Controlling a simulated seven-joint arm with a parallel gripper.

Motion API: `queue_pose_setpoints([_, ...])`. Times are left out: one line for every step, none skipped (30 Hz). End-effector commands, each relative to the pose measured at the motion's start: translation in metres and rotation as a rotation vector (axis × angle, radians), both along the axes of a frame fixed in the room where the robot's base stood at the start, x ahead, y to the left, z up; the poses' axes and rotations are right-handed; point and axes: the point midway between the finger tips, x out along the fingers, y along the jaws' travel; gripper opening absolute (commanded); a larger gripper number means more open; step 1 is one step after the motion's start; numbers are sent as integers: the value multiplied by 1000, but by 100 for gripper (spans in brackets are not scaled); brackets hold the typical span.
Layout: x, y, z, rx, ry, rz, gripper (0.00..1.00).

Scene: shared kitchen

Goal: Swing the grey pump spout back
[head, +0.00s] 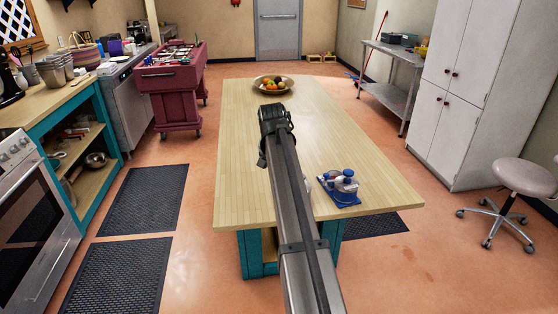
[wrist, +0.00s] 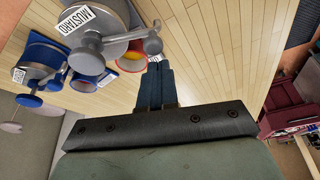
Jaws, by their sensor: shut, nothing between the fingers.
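The grey pump (wrist: 90,42) stands on a jar with a MUSTARD label, at the upper left of the wrist view. Its grey spout (wrist: 128,38) points right, and its knobbed end is just above my fingertips in that picture. I cannot tell whether they touch. My gripper (wrist: 159,66) is shut with nothing in it. My gripper is hidden there.
A blue pump jar (wrist: 45,58) and a red and yellow container (wrist: 133,57) stand close to the grey pump. A fruit bowl (head: 272,84) is at the table's far end. The wooden table (head: 335,115) is otherwise mostly clear.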

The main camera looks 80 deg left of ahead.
Motion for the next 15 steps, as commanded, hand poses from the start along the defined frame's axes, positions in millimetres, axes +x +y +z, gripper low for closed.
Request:
queue_pose_setpoints([0,0,0,0,0,0,0])
queue_pose_setpoints([0,0,0,0,0,0,0])
queue_pose_setpoints([0,0,0,0,0,0,0])
queue_pose_setpoints([0,0,0,0,0,0,0])
queue_pose_setpoints([0,0,0,0,0,0,0])
queue_pose_setpoints([0,0,0,0,0,0,0])
queue_pose_setpoints([0,0,0,0,0,0,0])
queue_pose_setpoints([0,0,0,0,0,0,0])
queue_pose_setpoints([-1,-1,0,0,0,0,0])
queue_pose_setpoints([-1,-3,0,0,0,0,0])
queue_pose_setpoints([-2,-5,-1,0,0,0,0])
queue_pose_setpoints([-3,-9,-1,0,0,1,0])
queue_pose_setpoints([-5,-12,-2,0,0,1,0])
queue_pose_setpoints([-6,-14,-2,0,0,1,0])
queue_pose_setpoints([-7,-16,-2,0,0,0,0])
